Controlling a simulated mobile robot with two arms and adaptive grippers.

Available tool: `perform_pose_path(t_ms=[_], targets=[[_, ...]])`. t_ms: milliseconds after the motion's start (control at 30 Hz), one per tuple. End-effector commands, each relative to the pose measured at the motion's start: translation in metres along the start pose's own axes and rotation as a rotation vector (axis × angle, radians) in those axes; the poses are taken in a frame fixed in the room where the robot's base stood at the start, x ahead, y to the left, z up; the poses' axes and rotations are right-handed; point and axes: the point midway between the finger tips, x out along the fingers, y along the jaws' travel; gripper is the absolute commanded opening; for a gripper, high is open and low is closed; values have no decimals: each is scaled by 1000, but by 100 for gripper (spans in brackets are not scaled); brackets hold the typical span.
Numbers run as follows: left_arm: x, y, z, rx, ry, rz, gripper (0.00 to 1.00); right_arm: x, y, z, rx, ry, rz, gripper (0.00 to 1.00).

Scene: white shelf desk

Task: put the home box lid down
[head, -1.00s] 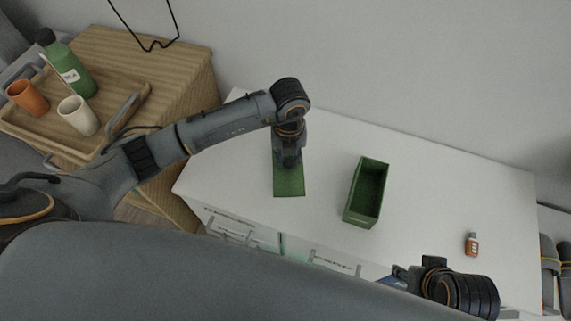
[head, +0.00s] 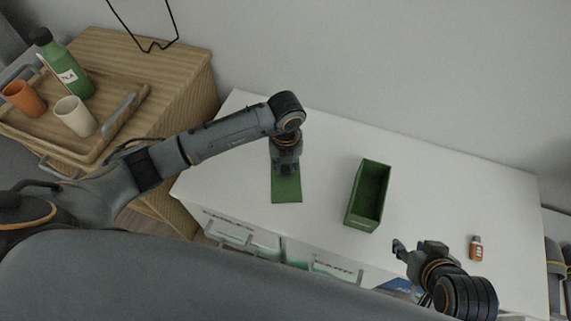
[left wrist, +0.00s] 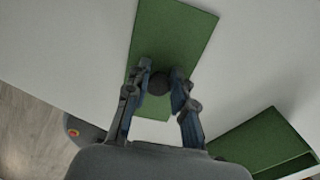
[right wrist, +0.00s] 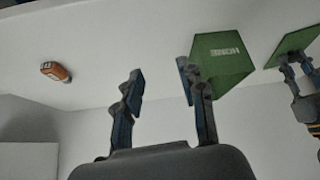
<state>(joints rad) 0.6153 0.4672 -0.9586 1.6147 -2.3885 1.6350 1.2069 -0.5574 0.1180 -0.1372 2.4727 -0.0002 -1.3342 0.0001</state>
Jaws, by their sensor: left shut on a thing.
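The green box lid (head: 287,190) lies flat at or just above the white desk top, left of the box; I cannot tell if it touches. My left gripper (head: 286,165) is over the lid, pointing down. In the left wrist view my left gripper (left wrist: 160,84) is shut on the dark round knob (left wrist: 158,84) of the lid (left wrist: 178,40). The open green box (head: 368,196) stands upright and empty; its side reading HOME shows in the right wrist view (right wrist: 222,62). My right gripper (head: 402,252) is open and empty near the desk's front edge; it also shows in the right wrist view (right wrist: 158,90).
A wooden cabinet at the left bears a tray (head: 125,118) with a green bottle (head: 66,62), an orange cup (head: 24,99) and a cream cup (head: 75,116). The desk behind the box is clear.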

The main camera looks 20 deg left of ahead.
Motion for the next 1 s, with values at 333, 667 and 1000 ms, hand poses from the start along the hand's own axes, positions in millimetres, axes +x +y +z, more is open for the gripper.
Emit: perform_pose_path(t_ms=[333, 667, 1000], targets=[[1, 0, 0, 0, 0, 0, 47, 0, 0, -2, -1, 9, -1, 40], [-10, 0, 1, 1, -2, 0, 47, -4, 1, 14, 2, -69, 2, 40], [-79, 0, 1, 1, -3, -2, 47, -30, 6, 49, 8, -265, 12, 40]])
